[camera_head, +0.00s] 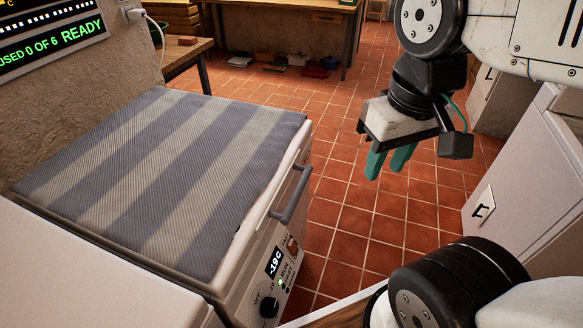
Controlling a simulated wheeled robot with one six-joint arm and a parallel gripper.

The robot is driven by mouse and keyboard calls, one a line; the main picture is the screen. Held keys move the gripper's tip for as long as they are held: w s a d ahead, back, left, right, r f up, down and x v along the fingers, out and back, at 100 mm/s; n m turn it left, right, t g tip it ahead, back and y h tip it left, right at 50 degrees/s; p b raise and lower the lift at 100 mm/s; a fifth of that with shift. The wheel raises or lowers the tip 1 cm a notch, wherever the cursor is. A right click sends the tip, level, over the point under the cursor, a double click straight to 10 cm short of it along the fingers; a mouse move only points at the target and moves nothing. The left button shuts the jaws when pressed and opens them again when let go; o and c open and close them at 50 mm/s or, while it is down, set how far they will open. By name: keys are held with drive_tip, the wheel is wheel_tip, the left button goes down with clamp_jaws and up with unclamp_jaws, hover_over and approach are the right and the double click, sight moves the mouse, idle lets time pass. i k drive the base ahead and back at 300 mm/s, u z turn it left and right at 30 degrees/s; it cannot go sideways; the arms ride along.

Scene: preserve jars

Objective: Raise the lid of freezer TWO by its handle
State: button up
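A white chest freezer stands at left, its closed lid covered by a blue-grey and cream striped cloth (165,175). A dark grey bar handle (291,194) sticks out from the lid's right edge. The freezer's front panel (270,285) below it has a display reading about -19C, small lights and a black knob. I cannot read a number naming this freezer. My gripper (388,166) hangs over the floor, right of the handle and apart from it. Its two teal fingers point down with a narrow gap between them, and they hold nothing.
Another white surface (80,275) adjoins the freezer at lower left. A white cabinet (525,190) with a black-marked label stands at right. Tiled floor (345,215) lies open between. A wall sign (50,35) reads "USED 0 OF 6 READY". Wooden tables stand behind.

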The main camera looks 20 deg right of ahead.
sight(183, 185)
drive_tip(key=z, duration=1)
drive_tip(key=k, duration=0.65)
drive_tip(key=u, duration=0.8)
